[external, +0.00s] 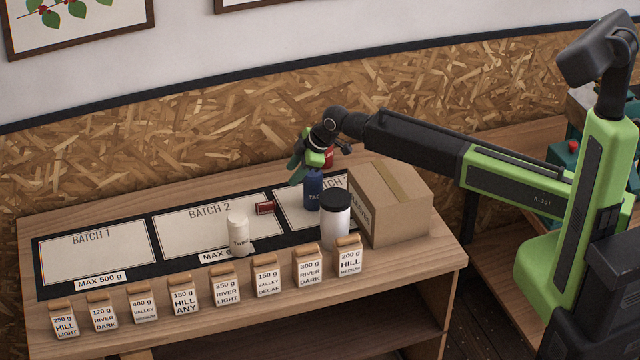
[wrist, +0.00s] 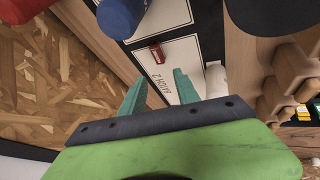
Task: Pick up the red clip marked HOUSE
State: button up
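A small dark red clip (external: 265,208) lies on the right end of the Batch 2 panel, near the Batch 3 panel. It also shows in the wrist view (wrist: 157,53), beyond the fingertips; its marking is too small to read. My gripper (external: 297,170) is in the air above the back of the table, right of the clip. In the wrist view my gripper (wrist: 160,82) has its two green fingers apart with nothing held between them.
A blue can (external: 314,190), a black-lidded white jar (external: 335,225) and a cardboard box (external: 395,210) stand at right. A red container (external: 328,156) is behind the blue can. A white bottle (external: 238,237) stands near the clip. Several labelled bags (external: 225,287) line the front.

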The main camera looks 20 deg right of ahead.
jog(key=b, duration=1)
send_over(267, 204)
jog(key=s+d, duration=0.3)
jog(key=f, duration=1)
jog(key=shift+a+f, duration=0.2)
jog(key=shift+a, duration=0.05)
jog(key=shift+w+a+f, duration=0.15)
jog(key=shift+w+a, duration=0.05)
jog(key=shift+w, duration=0.05)
jog(key=b+x, duration=0.5)
jog(key=shift+w+f, duration=0.1)
jog(key=shift+w, duration=0.05)
jog(key=shift+r, duration=0.25)
grip_shut()
